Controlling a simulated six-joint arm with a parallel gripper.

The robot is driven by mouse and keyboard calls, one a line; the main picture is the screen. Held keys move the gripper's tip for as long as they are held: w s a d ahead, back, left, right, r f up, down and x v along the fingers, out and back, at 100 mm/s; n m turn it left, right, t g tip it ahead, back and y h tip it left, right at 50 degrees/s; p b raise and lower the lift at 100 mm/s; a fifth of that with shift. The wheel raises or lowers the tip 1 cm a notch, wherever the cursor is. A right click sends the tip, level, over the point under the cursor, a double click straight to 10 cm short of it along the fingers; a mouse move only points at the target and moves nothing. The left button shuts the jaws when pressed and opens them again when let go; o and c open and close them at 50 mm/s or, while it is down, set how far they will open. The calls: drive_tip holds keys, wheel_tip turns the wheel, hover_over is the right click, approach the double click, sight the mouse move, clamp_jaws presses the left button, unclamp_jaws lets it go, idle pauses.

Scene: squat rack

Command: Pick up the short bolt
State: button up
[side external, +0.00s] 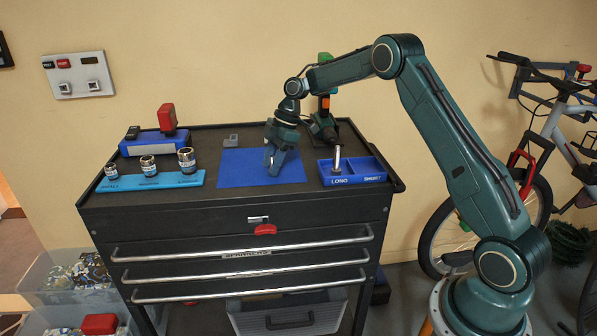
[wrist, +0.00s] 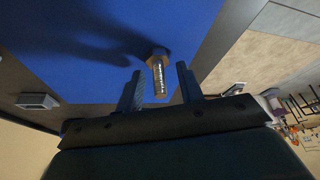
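The short bolt (wrist: 158,78) shows in the wrist view, with its hex head on the blue mat (wrist: 95,45) and its threaded shank pointing toward the camera. My gripper (wrist: 160,72) is open, with one finger on each side of the bolt and a visible gap on both sides. In the side view my gripper (side external: 274,165) points down low over the right part of the mat (side external: 240,170); the bolt is hidden there. A long bolt (side external: 337,160) stands in the LONG compartment of the blue tray (side external: 350,180); the SHORT compartment looks empty.
The black tool cart (side external: 220,212) bears everything. A blue rack with several sockets (side external: 150,183) is at left, a blue box (side external: 152,146) behind it. A small grey block (side external: 231,140) sits behind the mat.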

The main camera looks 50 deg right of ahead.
sight(272, 156)
drive_tip(key=shift+c, duration=0.5)
clamp_jaws()
drive_tip(key=shift+r, duration=5)
